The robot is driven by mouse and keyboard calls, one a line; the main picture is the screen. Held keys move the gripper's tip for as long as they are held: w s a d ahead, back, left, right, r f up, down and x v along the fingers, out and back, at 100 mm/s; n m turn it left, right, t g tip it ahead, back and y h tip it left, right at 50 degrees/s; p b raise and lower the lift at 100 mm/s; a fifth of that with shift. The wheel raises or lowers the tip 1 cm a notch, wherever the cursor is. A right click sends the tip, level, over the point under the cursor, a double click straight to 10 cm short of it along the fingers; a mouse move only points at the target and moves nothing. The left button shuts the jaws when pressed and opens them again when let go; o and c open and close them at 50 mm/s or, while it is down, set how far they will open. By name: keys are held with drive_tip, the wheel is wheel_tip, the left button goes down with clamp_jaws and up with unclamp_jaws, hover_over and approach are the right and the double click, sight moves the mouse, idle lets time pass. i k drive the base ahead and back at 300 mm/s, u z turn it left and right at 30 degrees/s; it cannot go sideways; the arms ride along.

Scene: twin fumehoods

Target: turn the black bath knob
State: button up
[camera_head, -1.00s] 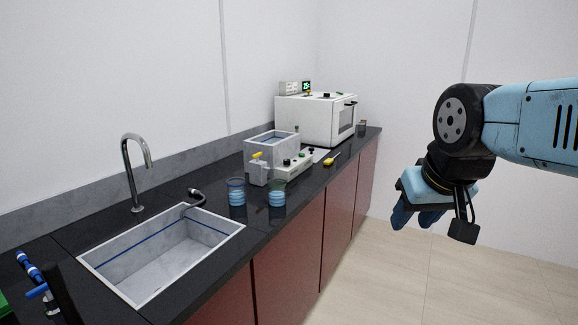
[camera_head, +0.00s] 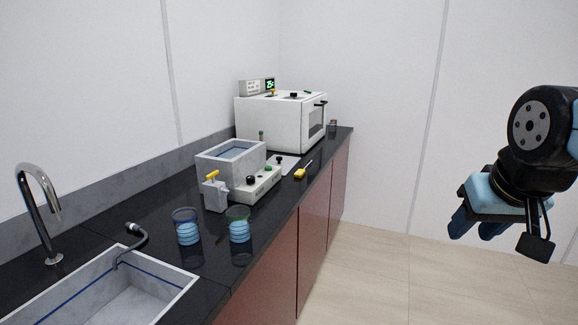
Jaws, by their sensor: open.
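The bath (camera_head: 231,152) is a grey open-topped box with liquid inside, standing on the dark counter. Its pale control panel (camera_head: 262,186) faces the counter's front edge. A black knob (camera_head: 251,180) sits on the panel's near end, and another small black knob (camera_head: 279,160) shows at its far end; I cannot tell which one the task means. A green button (camera_head: 268,168) lies between them. My gripper (camera_head: 478,230), with blue fingers, hangs open and empty over the floor at the right, well apart from the bath and counter.
Two beakers of blue liquid (camera_head: 187,233) (camera_head: 238,231) stand in front of the bath. A grey block with a yellow handle (camera_head: 214,190) is beside it. A yellow tool (camera_head: 301,173) and white oven (camera_head: 282,122) are beyond. A sink (camera_head: 120,290) is at lower left. Floor at right is clear.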

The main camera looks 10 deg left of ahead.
sight(250, 179)
drive_tip(key=i, duration=1.1)
drive_tip(key=u, duration=0.65)
drive_tip(key=k, duration=0.9)
drive_tip(key=u, duration=0.2)
drive_tip(key=i, duration=0.9)
drive_tip(key=z, duration=0.1)
